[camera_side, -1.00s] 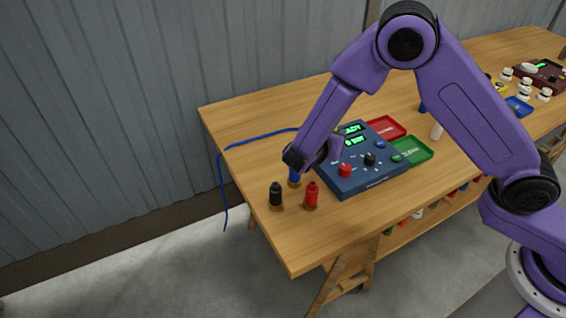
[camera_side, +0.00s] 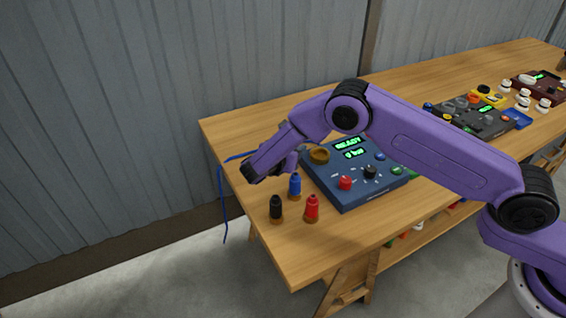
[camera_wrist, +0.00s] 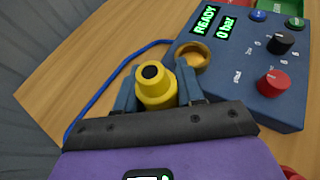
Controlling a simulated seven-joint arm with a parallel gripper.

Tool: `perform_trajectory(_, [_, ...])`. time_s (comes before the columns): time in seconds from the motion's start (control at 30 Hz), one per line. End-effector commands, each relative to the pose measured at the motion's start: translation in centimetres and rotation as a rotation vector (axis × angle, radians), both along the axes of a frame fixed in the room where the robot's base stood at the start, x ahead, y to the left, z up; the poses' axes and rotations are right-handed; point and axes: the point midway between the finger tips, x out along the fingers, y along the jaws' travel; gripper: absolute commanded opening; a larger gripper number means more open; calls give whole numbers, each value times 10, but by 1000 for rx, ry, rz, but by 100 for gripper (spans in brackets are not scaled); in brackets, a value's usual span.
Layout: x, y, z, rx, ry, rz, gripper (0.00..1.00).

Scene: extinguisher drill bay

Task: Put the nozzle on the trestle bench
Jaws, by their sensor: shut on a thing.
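My gripper (camera_wrist: 157,82) is shut on the yellow nozzle (camera_wrist: 157,94), with one finger on each side of it. The nozzle's round dark opening faces the wrist camera. In the side view my gripper is over the left end of the trestle bench (camera_side: 350,235), left of the blue console, and the nozzle is hidden there. I cannot tell whether the nozzle touches the bench top. A blue hose (camera_wrist: 98,97) lies behind the fingers in the wrist view; whether it joins the nozzle is unclear.
The blue console (camera_side: 350,190) reads READY and 0 bar. A brass-coloured ring (camera_side: 319,155) sits at its upper left corner. Blue (camera_side: 295,186), black (camera_side: 276,208) and red (camera_side: 312,208) bottles stand near the front left. Bare wood shows at the bench's front left corner.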

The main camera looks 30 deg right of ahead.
Motion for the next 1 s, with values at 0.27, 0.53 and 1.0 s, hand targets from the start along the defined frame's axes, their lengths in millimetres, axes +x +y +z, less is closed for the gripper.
perform_trajectory(0.27, [21, 7, -27, 0, -2, -1, 2])
perform_trajectory(0.53, [29, 9, -36, 1, -1, 0, 2])
perform_trajectory(1.0, [33, 11, -72, 0, -2, 1, 2])
